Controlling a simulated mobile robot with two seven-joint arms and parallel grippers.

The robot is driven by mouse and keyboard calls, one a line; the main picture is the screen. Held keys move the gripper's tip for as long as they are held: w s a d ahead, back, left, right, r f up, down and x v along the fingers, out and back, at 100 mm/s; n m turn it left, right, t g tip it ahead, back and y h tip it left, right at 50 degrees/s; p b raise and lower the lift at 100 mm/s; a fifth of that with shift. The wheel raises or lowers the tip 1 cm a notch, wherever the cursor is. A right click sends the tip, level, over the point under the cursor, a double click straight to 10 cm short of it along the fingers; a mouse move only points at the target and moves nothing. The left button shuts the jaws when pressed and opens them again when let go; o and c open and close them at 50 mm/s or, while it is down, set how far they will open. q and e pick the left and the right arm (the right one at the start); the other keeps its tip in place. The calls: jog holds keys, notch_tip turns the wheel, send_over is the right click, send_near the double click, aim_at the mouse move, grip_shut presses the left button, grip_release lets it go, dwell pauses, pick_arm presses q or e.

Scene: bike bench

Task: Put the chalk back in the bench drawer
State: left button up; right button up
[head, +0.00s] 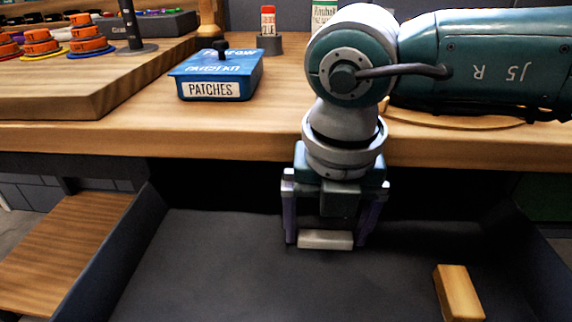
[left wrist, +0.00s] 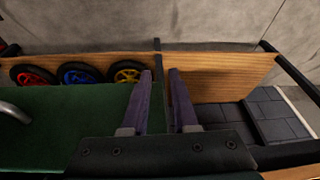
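The pale, block-shaped chalk (head: 325,240) is between the fingertips of my right gripper (head: 326,236), inside the open bench drawer (head: 220,265). The gripper points down and its fingers meet both ends of the chalk. The chalk is low over the dark drawer floor; I cannot tell whether it touches the floor. My left gripper (left wrist: 160,75) shows only in the left wrist view, with its two purple fingers apart and nothing between them.
A yellow wooden block (head: 459,292) lies in the drawer at right. On the bench top (head: 140,138) stand a blue patches box (head: 215,78) and a glue bottle (head: 268,25). Red, blue and yellow wheels (left wrist: 78,73) stand by a wooden board in the left wrist view.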

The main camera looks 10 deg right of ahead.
aim_at(325, 257)
jog(key=shift+o, duration=0.2)
jog(key=shift+r, duration=0.3)
notch_tip(325, 257, up, 12)
jog(key=s+p, duration=0.1)
jog(key=p, duration=0.2)
jog(key=shift+s+a+f, duration=0.15)
jog(key=shift+s+a, duration=0.1)
jog(key=shift+s, duration=0.1)
